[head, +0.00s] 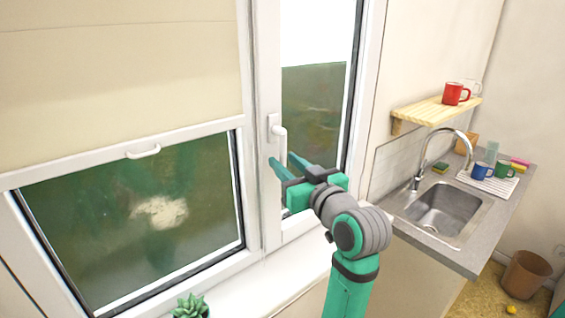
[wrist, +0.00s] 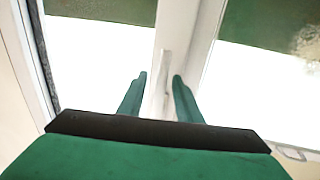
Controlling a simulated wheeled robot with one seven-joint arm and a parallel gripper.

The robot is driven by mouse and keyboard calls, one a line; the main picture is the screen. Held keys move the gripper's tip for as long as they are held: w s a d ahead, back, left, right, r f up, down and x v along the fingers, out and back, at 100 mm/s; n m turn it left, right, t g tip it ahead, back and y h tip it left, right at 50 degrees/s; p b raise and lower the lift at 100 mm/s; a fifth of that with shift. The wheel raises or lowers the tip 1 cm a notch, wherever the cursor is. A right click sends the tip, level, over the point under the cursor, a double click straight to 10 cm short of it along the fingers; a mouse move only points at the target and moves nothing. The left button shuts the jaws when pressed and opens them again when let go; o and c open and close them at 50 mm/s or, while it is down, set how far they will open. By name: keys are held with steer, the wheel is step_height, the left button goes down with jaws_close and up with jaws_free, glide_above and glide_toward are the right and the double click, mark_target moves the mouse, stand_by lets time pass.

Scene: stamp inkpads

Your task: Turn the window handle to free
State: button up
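The white window handle (head: 279,142) is on the frame of the right window sash, with its lever hanging straight down. In the wrist view, the pale handle (wrist: 164,78) shows between my two fingers. My gripper (head: 282,160) is at the lower part of the lever, one green finger on each side. In the wrist view, my gripper (wrist: 160,78) is open, with a gap between the handle and at least the left finger. Whether the right finger touches the handle is unclear. The lever's lower end is partly hidden by my gripper.
A beige blind (head: 120,70) with a small white pull (head: 143,152) covers the upper left window. A succulent (head: 190,307) stands on the sill (head: 240,290). To the right are a sink (head: 440,210), a faucet (head: 424,155) and a wooden shelf (head: 435,110) with a red mug (head: 453,93).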

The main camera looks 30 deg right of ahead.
steer(key=shift+w, duration=0.7)
steer(key=shift+w+a, duration=0.1)
